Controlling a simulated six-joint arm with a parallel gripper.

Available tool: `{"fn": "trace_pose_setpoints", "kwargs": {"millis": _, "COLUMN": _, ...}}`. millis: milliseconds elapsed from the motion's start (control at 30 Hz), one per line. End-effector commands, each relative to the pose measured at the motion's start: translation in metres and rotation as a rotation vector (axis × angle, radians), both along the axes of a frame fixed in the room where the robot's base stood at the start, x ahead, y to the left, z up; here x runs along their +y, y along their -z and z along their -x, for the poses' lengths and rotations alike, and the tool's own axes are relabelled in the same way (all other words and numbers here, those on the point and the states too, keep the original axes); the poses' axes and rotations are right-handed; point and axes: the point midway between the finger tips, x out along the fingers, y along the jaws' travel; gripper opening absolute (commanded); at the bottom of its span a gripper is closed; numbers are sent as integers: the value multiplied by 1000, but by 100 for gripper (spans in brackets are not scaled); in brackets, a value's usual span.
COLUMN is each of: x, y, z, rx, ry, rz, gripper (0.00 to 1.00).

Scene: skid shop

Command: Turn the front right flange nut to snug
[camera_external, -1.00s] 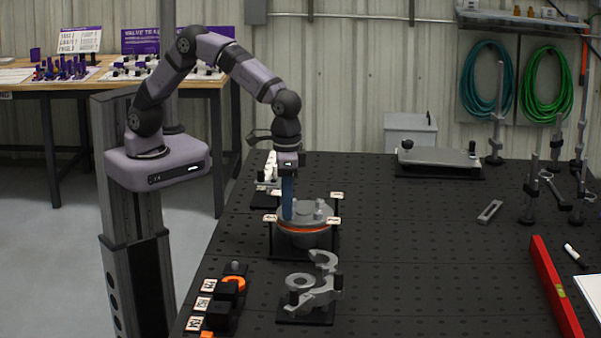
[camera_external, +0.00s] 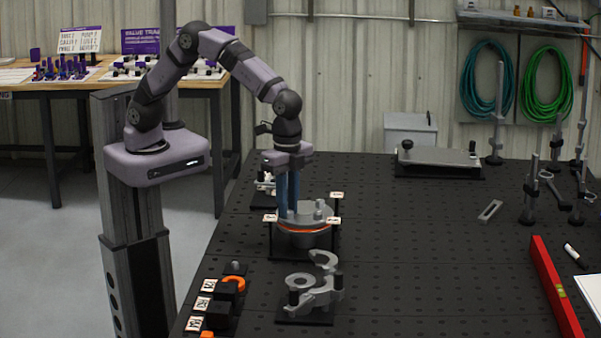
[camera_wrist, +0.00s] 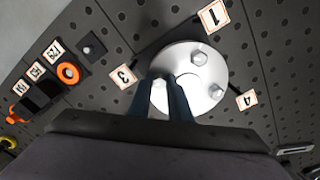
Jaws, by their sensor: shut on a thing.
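The round grey flange (camera_external: 305,222) sits on a dark stand, with an orange ring below its top plate. In the wrist view the flange (camera_wrist: 208,76) shows as a pale disc with two uncovered nuts, one near tag 1 (camera_wrist: 198,57) and one near tag 4 (camera_wrist: 215,91). My gripper (camera_external: 288,214) points straight down at the flange's left side. Its blue fingers also show in the wrist view (camera_wrist: 160,88), shut on a flange nut (camera_wrist: 159,82) near tag 3. My fingers and palm partly hide that nut and cover the near part of the disc.
Number tags stand on posts around the flange, including tag 1 (camera_wrist: 213,16), tag 3 (camera_wrist: 123,76) and tag 4 (camera_wrist: 247,100). A grey bracket part (camera_external: 315,290) stands in front; black blocks with an orange ring (camera_external: 235,283) are front left.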

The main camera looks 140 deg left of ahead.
Motion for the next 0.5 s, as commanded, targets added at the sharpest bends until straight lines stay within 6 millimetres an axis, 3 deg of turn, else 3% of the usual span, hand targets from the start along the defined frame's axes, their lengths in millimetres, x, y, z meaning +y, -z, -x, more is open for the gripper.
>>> {"fn": "trace_pose_setpoints", "kwargs": {"millis": 500, "x": 2, "y": -4, "z": -3, "rx": -10, "ry": 252, "rz": -4, "gripper": 0}}
